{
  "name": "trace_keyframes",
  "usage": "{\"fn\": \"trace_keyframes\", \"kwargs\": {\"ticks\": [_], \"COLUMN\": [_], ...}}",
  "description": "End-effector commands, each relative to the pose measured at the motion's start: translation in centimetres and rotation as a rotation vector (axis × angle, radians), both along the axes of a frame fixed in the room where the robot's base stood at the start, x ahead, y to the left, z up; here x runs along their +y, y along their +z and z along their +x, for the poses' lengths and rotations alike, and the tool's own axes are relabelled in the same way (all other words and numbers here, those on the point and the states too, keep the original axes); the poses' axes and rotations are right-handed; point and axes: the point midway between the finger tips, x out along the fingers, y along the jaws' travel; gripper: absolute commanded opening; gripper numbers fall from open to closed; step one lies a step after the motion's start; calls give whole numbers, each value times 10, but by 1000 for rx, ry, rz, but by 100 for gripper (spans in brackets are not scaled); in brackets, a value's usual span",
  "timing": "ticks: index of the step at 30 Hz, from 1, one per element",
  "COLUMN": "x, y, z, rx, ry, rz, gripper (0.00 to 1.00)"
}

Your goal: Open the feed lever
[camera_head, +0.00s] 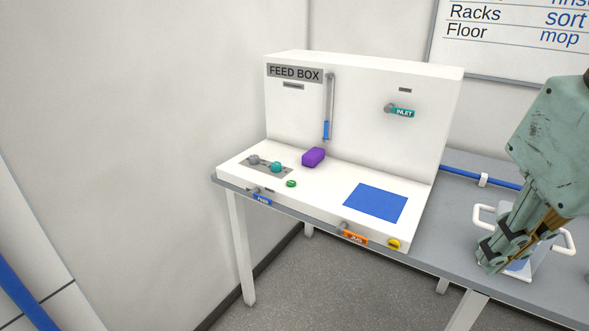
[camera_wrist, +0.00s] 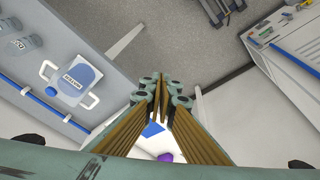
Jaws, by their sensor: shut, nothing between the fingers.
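The feed box (camera_head: 290,120) is a white unit with an upright back panel and a low deck, on a grey table. The feed lever (camera_head: 262,199), with a blue label that appears to read FEED, is on the deck's front face at the left, beside a grey pivot. An orange-labelled lever (camera_head: 354,237) is farther right on the same face, and a teal INLET lever (camera_head: 403,112) is on the back panel. My gripper (camera_head: 490,264) is shut and empty, well right of the feed box. Its closed fingers also show in the wrist view (camera_wrist: 160,82), where the feed lever is not visible.
A white two-handled container (camera_head: 523,268) stands partly behind my gripper; it also shows in the wrist view (camera_wrist: 73,78). Floor before the table is clear.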

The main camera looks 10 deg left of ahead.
Motion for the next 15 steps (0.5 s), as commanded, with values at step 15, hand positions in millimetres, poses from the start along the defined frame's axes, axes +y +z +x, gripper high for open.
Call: {"fn": "trace_keyframes", "kwargs": {"ticks": [15], "x": [41], "y": [44], "z": [97], "rx": [41], "ry": [375], "rz": [-88], "gripper": [0]}}
